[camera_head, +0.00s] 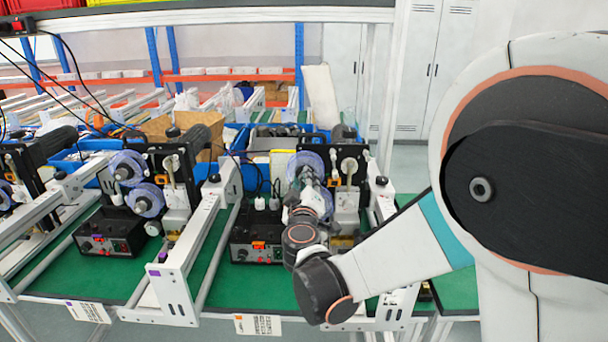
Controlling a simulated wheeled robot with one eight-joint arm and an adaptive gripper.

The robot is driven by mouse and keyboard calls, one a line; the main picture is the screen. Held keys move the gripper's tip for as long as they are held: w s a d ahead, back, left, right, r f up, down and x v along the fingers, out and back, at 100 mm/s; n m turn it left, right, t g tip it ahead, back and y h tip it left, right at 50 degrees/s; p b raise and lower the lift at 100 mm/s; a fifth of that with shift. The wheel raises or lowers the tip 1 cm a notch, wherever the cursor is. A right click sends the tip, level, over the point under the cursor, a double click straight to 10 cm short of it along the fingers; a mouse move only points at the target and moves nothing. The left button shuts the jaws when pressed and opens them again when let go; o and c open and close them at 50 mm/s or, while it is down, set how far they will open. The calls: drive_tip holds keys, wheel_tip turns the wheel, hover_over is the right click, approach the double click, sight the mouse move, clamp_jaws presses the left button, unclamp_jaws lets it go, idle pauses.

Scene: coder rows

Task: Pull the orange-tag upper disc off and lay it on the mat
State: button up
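My gripper (310,178) is in front of this disc, at the end of my arm coming from the right. The fingers are small and overlap the disc, so I cannot tell whether they touch it or are open or shut. My wrist hides the area below the upper disc. The green mat (268,292) covers the bench top, with a bare strip in front of the box.
A similar machine with a purple tag (97,237) and two clear discs (127,166) stands to the left. A white metal frame (178,285) separates the two stations. Blue bins (240,138) stand behind. Paper labels (258,324) hang on the front edge.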

drive_tip(key=shift+s, duration=0.1)
clamp_jaws()
drive_tip(key=shift+s+a, duration=0.1)
drive_tip(key=shift+s, duration=2.55)
drive_tip(key=shift+s, duration=0.1)
